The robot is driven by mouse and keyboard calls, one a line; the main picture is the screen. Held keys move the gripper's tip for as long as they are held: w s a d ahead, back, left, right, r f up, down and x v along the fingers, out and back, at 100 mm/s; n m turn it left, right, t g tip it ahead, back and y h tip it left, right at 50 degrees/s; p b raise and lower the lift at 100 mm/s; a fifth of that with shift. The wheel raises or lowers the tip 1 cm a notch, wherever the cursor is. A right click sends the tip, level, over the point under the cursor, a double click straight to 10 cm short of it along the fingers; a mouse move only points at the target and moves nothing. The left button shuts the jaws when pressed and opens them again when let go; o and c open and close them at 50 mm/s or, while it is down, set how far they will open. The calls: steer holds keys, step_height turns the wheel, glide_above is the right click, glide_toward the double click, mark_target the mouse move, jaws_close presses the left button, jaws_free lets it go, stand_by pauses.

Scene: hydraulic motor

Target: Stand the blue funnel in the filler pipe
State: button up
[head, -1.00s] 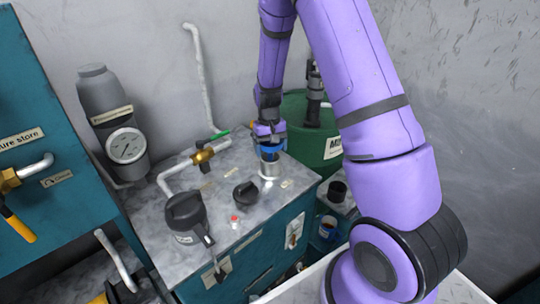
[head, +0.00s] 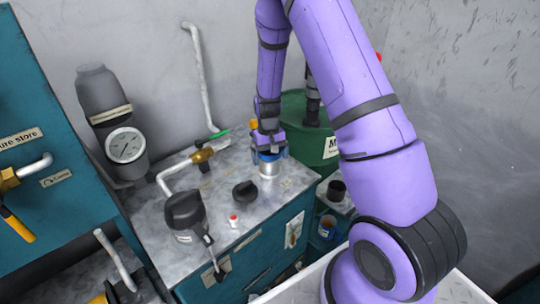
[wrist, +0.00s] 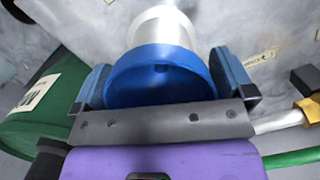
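The blue funnel (head: 269,156) is upright at the top of the silver filler pipe (head: 268,171) on the tank top. In the wrist view the funnel's wide mouth (wrist: 160,82) faces me, with the pale pipe (wrist: 163,27) beyond it. My gripper (head: 268,150) is above the pipe, pointing down, with its blue fingers on either side of the funnel's rim; in the wrist view my gripper (wrist: 165,85) appears shut on it. The funnel's spout is hidden, so how deep it sits in the pipe cannot be seen.
The green drum (head: 310,135) stands close behind and right of the pipe. A brass valve (head: 203,155) with a green handle is to the left. A black cap (head: 245,191), a small red-topped item (head: 233,220) and a dark jug (head: 187,215) stand on the grey top.

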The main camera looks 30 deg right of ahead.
steer(key=s+a+r+t, duration=0.1)
steer(key=s+r, duration=0.1)
steer(key=r, duration=1)
steer(key=s+a+r+t, duration=0.1)
steer(key=s+a+r, duration=0.1)
steer(key=r, duration=1)
steer(key=s+a+r+t, duration=0.1)
steer(key=s+r, duration=0.3)
steer(key=s, duration=0.4)
steer(key=s+a+r+n+t, duration=0.1)
steer(key=s+a+r+t, duration=0.1)
steer(key=s+r, duration=0.3)
steer(key=s+a+r+n+t, duration=0.1)
steer(key=s+r, duration=0.4)
steer(key=s, duration=0.7)
steer(key=shift+s+a+t, duration=0.2)
steer(key=shift+a+t, duration=0.1)
steer(key=shift+a, duration=0.1)
steer(key=shift+c, duration=0.2)
